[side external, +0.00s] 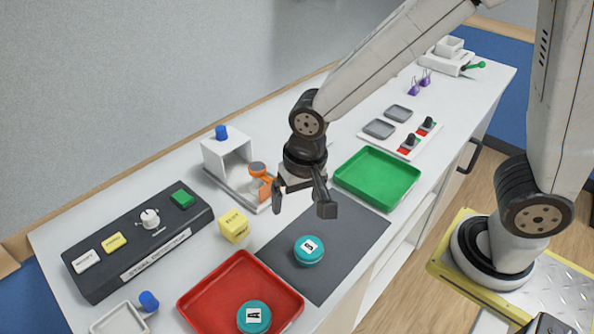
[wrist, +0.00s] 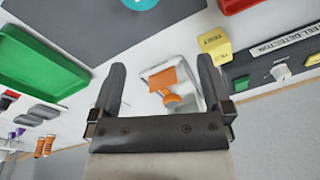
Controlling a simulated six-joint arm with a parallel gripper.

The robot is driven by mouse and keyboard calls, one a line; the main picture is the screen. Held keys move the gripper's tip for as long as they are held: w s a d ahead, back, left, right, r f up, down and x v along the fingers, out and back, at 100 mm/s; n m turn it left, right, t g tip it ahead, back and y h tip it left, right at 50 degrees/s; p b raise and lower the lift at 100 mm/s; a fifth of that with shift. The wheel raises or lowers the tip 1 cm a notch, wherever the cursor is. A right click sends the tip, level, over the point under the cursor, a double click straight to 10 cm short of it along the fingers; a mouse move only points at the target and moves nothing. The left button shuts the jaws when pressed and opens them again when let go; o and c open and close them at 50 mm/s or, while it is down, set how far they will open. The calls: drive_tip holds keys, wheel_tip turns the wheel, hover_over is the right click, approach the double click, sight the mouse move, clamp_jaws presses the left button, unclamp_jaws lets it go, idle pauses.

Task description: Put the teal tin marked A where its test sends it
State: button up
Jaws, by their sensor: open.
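The teal tin marked A (side external: 254,318) lies inside the red tray (side external: 191,309), near its front end. A second teal tin, marked B (side external: 309,252), lies on the dark grey mat (side external: 350,232). Part of a teal tin (wrist: 140,3) shows at the top edge of the wrist view. The black panel (side external: 140,248) labelled as a steel detector has white, yellow and green buttons and a white knob. My gripper (side external: 299,200) is open and empty, above the far part of the mat; its fingers also show in the wrist view (wrist: 162,68). It is apart from both tins.
A white holder (side external: 225,157) with an orange-handled tool (side external: 261,181) stands left of my gripper. A yellow lettered cube (side external: 233,226) stands near the panel. The green tray (side external: 378,178) appears empty. A small white tray (side external: 118,319) with a blue knob stands front left.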

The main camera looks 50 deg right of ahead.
drive_tip(key=s+d+f+n+t, duration=0.1)
drive_tip(key=s+d+n, duration=0.2)
drive_tip(key=d, duration=1)
drive_tip(key=shift+d+f+n+h, duration=0.15)
drive_tip(key=shift+d+n+h, duration=0.15)
drive_tip(key=shift+n, duration=0.3)
